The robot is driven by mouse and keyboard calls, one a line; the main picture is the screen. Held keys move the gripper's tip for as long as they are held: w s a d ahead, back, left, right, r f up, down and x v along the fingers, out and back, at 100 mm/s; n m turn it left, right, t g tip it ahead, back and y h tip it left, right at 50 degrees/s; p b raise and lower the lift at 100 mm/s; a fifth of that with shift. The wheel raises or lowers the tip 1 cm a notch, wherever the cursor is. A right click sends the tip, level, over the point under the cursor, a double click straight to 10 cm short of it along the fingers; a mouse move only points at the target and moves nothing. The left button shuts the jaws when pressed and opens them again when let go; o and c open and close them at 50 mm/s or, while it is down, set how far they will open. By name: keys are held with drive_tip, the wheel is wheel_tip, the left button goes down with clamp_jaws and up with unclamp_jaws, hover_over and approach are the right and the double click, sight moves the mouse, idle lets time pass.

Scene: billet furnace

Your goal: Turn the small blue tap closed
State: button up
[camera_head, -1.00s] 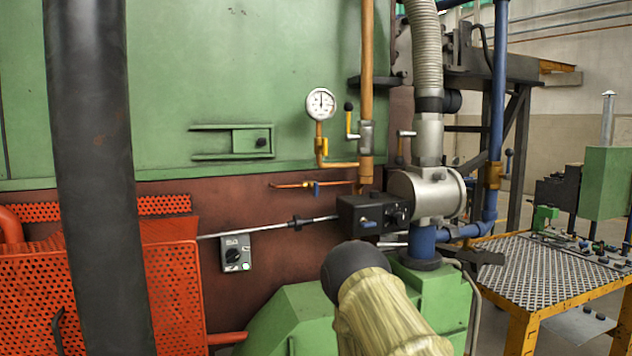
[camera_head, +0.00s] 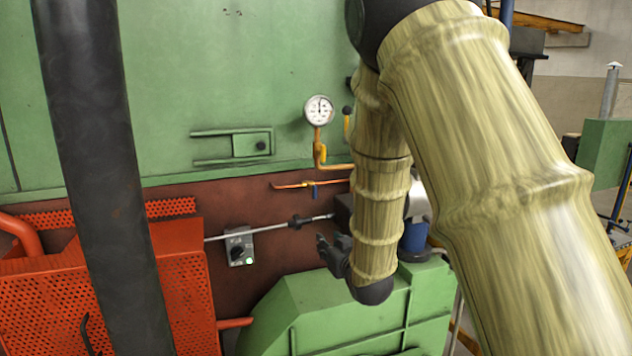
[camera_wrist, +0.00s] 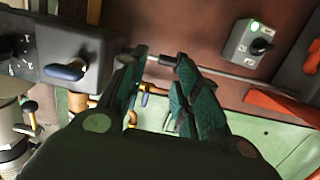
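The small blue tap (camera_head: 315,191) hangs on a thin copper pipe (camera_head: 290,185) below the pressure gauge. In the wrist view the tap (camera_wrist: 144,96) shows small, in the gap between my fingers and beyond them. My gripper (camera_head: 323,244) is below the tap in the head view, beside the black box, and apart from the tap. In the wrist view its two dark green fingers (camera_wrist: 163,60) stand apart with nothing between them, so it is open and empty. My arm hides most of the area right of the tap.
A pressure gauge (camera_head: 319,110) and yellow valve sit above the tap. A metal rod (camera_head: 268,230) runs to the black box (camera_wrist: 88,50), which carries a larger blue handle (camera_wrist: 66,72). A grey switch box (camera_head: 240,246) is at left. Green casing (camera_head: 320,310) lies below.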

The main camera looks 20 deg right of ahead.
drive_tip(key=t+p, duration=0.1)
drive_tip(key=t, duration=0.1)
approach(316, 191)
drive_tip(key=w+p, duration=0.2)
drive_tip(key=w, duration=0.1)
drive_tip(key=w+p, duration=0.3)
drive_tip(key=w, duration=0.1)
drive_tip(key=shift+w+r, duration=0.2)
drive_tip(key=shift+w, duration=0.1)
drive_tip(key=shift+w+a+f+p, duration=0.1)
drive_tip(key=shift+w+p, duration=0.3)
drive_tip(key=shift+w, duration=0.55)
clamp_jaws()
